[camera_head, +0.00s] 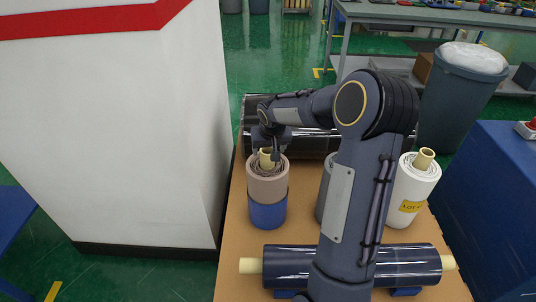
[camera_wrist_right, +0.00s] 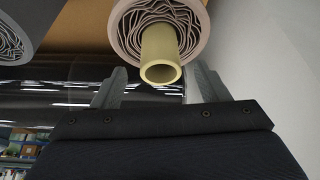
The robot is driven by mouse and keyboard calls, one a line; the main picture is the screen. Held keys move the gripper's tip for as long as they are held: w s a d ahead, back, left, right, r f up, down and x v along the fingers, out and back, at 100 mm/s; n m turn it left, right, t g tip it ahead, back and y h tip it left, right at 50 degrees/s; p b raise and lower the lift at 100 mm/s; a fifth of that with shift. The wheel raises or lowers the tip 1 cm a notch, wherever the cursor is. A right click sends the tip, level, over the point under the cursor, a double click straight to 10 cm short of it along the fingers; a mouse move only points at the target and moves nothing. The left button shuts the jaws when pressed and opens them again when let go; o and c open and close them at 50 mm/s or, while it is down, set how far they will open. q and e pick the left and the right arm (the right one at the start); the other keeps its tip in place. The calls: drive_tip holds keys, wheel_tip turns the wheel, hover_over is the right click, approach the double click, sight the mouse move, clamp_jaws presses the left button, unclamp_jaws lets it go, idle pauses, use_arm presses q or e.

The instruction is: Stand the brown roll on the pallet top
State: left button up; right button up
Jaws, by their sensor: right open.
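The brown roll (camera_head: 267,180) is upright at the left of the pallet top (camera_head: 236,235), with a blue section (camera_head: 268,213) below it; I cannot tell whether that is a wrap or a separate piece. Its pale yellow core sticks up from the top. My right gripper (camera_head: 273,148) is at the core's upper end. In the right wrist view the brown roll (camera_wrist_right: 126,30) shows its wound end, and the core lies between the open fingers of my right gripper (camera_wrist_right: 158,77). Contact is unclear. My left gripper is out of view.
A white roll (camera_head: 415,190) and a grey roll (camera_head: 323,190), partly hidden by my arm, stand to the right. A dark wrapped roll (camera_head: 290,264) lies across the front and another (camera_head: 255,125) across the back.

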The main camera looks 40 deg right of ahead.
drive_tip(key=s+a+r+n+t+y, duration=0.1)
drive_tip(key=s+a+r+n+y, duration=0.1)
drive_tip(key=s+a+r, duration=1.1)
drive_tip(key=s+a+f+n+y, duration=0.1)
drive_tip(key=s+a+f+y, duration=0.1)
drive_tip(key=s+a, duration=0.3)
drive_tip(key=s+a+f+n+y, duration=0.1)
drive_tip(key=s+a+f+y, duration=0.1)
drive_tip(key=s+a, duration=0.4)
drive_tip(key=s, duration=0.3)
drive_tip(key=shift+s+f+t, duration=0.3)
drive_tip(key=shift+s, duration=0.05)
drive_tip(key=shift+d, duration=0.1)
wheel_tip(320, 180, up, 9)
drive_tip(key=p, duration=0.8)
drive_tip(key=shift+f+p, duration=0.2)
drive_tip(key=shift+p, duration=0.15)
